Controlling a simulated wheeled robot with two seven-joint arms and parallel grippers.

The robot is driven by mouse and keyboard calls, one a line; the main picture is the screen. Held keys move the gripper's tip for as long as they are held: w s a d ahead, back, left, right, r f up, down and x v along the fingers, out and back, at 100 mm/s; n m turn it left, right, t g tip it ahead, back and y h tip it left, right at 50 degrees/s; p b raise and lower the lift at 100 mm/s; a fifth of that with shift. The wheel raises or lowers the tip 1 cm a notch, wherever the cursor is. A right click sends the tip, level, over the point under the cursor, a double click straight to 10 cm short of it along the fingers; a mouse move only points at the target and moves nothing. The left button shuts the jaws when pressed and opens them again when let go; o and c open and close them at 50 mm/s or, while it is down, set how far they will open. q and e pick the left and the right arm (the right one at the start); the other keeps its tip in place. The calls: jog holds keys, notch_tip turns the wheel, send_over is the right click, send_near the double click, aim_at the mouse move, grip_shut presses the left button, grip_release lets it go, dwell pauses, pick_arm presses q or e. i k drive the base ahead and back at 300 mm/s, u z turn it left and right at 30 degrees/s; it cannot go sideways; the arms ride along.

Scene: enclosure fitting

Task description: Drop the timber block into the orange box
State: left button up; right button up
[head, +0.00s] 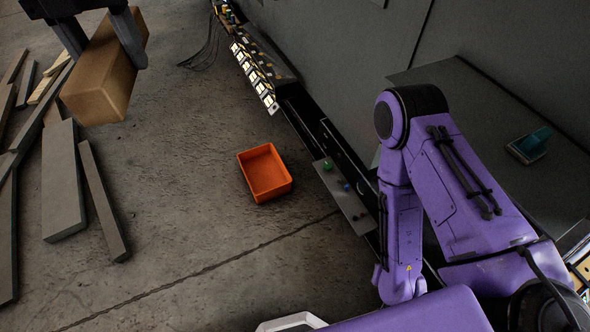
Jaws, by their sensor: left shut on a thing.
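The timber block (106,72) is a light brown, squared piece at the top left of the head view. My left gripper (104,38) is shut on it, with one dark finger on each side. The block is held above the floor, over the edge of the scattered planks. The orange box (266,173) is a small open tray on the concrete floor near the middle, to the right of and below the block in the picture. Its inside looks empty. My right arm shows as purple links at the right, but its gripper is not in view.
Several loose planks (64,184) lie on the floor at the left. A dark enclosure with a row of terminals (254,75) and a panel with coloured buttons (343,192) stands right of the box. Floor between planks and box is clear.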

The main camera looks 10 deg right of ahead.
aim_at(263, 176)
jog(key=z, duration=0.15)
jog(key=i, duration=1)
jog(key=u, duration=0.05)
